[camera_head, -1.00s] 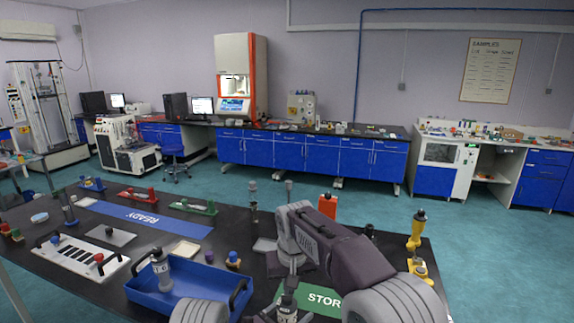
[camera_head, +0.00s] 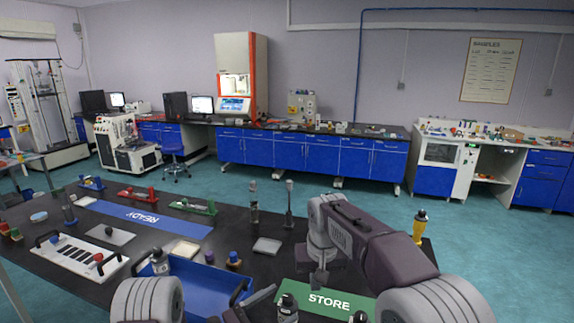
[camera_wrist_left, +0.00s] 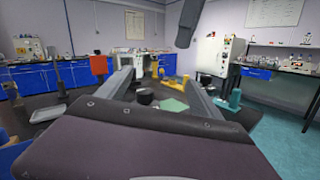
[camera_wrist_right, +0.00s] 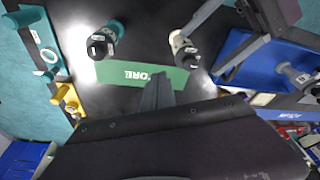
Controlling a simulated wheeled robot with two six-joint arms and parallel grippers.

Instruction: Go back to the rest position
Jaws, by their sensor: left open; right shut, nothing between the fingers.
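My right gripper (camera_head: 318,283) is shut and empty, hanging above the green STORE mat (camera_head: 327,302). In the right wrist view its fingers (camera_wrist_right: 160,78) are together, pointing at the edge of the same mat (camera_wrist_right: 122,74). My left gripper (camera_head: 262,298) is low in the head view, near the right end of the blue tray (camera_head: 203,284). Its tips are hard to make out there. In the left wrist view its two fingers (camera_wrist_left: 160,76) are spread apart with nothing held between them.
The blue tray holds a bottle (camera_head: 160,262). A dark-capped bottle (camera_head: 288,309) stands beside the STORE mat. A yellow fixture (camera_head: 419,228) stands at the table's right. The blue READY mat (camera_head: 150,219) and a white rack (camera_head: 78,257) lie left. Open floor surrounds the table.

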